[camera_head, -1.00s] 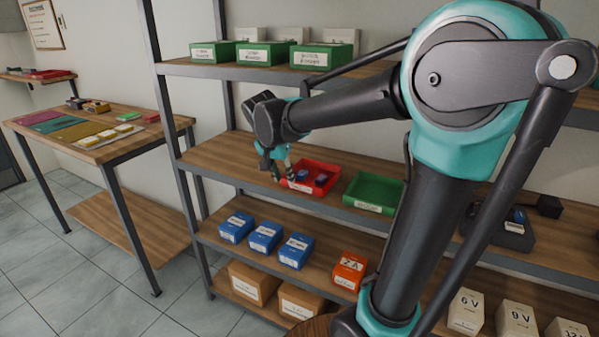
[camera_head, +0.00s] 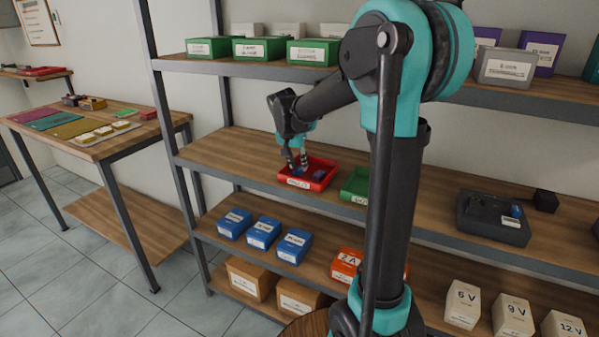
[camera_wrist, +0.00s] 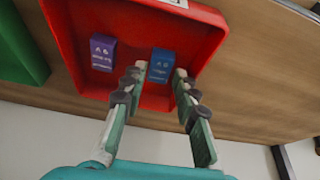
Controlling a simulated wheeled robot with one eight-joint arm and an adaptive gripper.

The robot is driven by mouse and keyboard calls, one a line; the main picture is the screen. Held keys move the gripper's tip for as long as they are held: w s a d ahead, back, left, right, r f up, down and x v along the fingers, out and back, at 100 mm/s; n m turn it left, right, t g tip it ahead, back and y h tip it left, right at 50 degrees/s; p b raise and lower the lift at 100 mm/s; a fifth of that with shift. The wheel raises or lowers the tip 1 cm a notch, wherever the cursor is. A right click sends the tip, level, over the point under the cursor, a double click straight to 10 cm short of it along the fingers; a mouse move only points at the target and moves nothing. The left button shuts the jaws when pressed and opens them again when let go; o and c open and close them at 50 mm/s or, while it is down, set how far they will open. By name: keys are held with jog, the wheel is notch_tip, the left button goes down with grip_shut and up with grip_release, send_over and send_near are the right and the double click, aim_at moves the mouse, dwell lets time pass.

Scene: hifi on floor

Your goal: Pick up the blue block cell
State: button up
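The blue block cell (camera_wrist: 162,65) lies in a red tray (camera_wrist: 75,35) in the wrist view, with pale printing on its face. A purple block cell (camera_wrist: 103,51) lies beside it, apart, to the left in that view. My gripper (camera_wrist: 160,72) is open, with one finger on each side of the blue cell. I cannot tell whether the fingers touch it. In the head view my gripper (camera_head: 297,162) points down over the red tray (camera_head: 318,184) on the middle shelf. The blue cell is mostly hidden there by the fingers, and the purple cell (camera_head: 318,175) shows to their right.
A green tray (camera_head: 356,184) stands right of the red one, partly behind my arm. The upper shelf (camera_head: 260,70) with green boxes is above. A workbench (camera_head: 150,135) stands at left.

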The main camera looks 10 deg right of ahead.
jog(key=shift+x, duration=0.95)
grip_shut()
jog(key=shift+r, duration=0.15)
jog(key=shift+r, duration=0.5)
notch_tip(320, 180, up, 2)
jog(key=shift+r, duration=0.15)
jog(key=s+a, duration=1)
jog(key=s, duration=0.5)
